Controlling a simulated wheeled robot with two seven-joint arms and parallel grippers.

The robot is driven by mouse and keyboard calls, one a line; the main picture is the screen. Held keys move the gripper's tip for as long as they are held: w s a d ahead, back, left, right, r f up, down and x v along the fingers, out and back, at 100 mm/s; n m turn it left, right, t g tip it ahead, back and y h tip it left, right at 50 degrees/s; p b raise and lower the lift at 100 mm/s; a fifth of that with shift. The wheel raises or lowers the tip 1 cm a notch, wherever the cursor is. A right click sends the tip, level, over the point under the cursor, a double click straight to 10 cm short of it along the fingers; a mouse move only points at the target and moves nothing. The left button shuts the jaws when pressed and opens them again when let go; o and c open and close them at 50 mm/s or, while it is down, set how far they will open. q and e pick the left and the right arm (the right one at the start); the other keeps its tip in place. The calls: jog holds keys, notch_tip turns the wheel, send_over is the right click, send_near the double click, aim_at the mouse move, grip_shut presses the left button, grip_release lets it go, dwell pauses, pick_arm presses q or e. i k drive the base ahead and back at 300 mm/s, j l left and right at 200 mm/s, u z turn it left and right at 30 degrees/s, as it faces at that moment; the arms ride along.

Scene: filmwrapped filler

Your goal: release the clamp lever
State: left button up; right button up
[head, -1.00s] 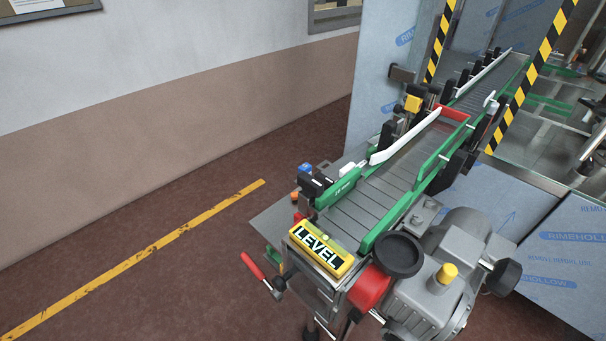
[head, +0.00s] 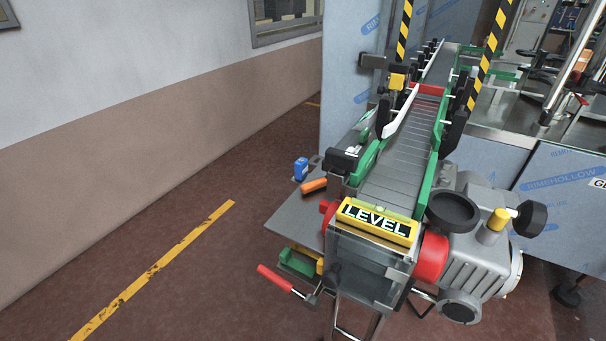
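A lever with a red grip (head: 277,279) sticks out to the left, low at the near end of the conveyor; its metal arm runs to a pivot by the conveyor's end housing. It looks like the clamp lever. A green and yellow part (head: 299,262) sits just behind it, under a grey shelf. The yellow level (head: 377,224), marked LEVEL, lies on top of the conveyor's near end. Neither of my grippers shows in the head view.
The conveyor (head: 402,165) runs away toward a film-covered machine (head: 345,70). A grey motor (head: 478,250) with black knobs juts out on the right. A blue container (head: 301,169) and an orange item (head: 314,185) are on the grey shelf (head: 300,222). The floor at left is clear.

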aim_at(321, 183)
jog(key=i+j+z, duration=0.1)
jog(key=z, duration=0.25)
jog(key=j+z, duration=0.25)
jog(key=z, duration=0.15)
jog(key=j+z, duration=0.2)
jog(key=z, duration=0.15)
jog(key=j+z, duration=0.4)
jog(key=j, duration=1.75)
